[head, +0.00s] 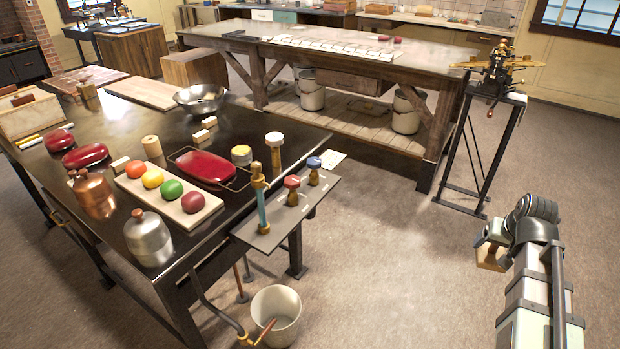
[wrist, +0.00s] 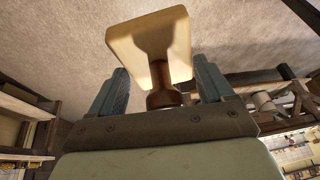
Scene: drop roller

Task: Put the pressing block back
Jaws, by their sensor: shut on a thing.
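The pressing block is a pale wooden slab with a darker turned handle; it fills the top middle of the wrist view (wrist: 150,38). My gripper (wrist: 162,84) is shut on its handle, with one finger on each side. In the head view my gripper (head: 493,238) is at the right, over open floor, away from both tables. A wooden corner of the block (head: 491,259) shows below it there; the rest is hidden by my gripper.
The black table (head: 240,115) at the left bears red trays, coloured balls, metal jars and a bowl. A grey side shelf (head: 285,215) holds knobbed tools. A white bucket (head: 275,312) stands on the floor. A wooden workbench (head: 420,62) and a machine stand (head: 497,95) are behind.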

